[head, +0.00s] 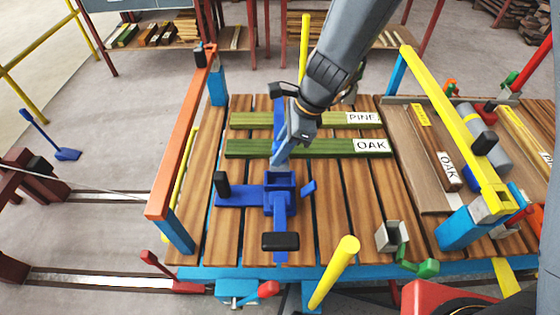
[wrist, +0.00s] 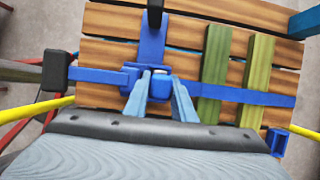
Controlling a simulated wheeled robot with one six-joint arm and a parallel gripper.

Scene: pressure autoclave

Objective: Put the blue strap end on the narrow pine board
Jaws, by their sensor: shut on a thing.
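Two green boards lie side by side on the slatted table: the board labelled PINE (head: 250,119) at the back and the board labelled OAK (head: 245,149) nearer. In the wrist view the pine board (wrist: 257,75) is the lighter, right-hand one, and the oak board (wrist: 214,70) is left of it. A blue cross-shaped fixture (head: 240,195) stands in front of them. A blue band (wrist: 235,95) runs across the boards. My gripper (head: 279,168) is low over the fixture's middle, its fingers (wrist: 161,90) shut on a small blue piece, apparently the strap end (wrist: 160,84).
An orange rail (head: 185,135) borders the table's left side and a yellow rail (head: 450,115) its right. A tray (head: 410,150) with more labelled boards lies to the right. A grey clamp (head: 391,236) and yellow post (head: 335,270) stand near the front edge.

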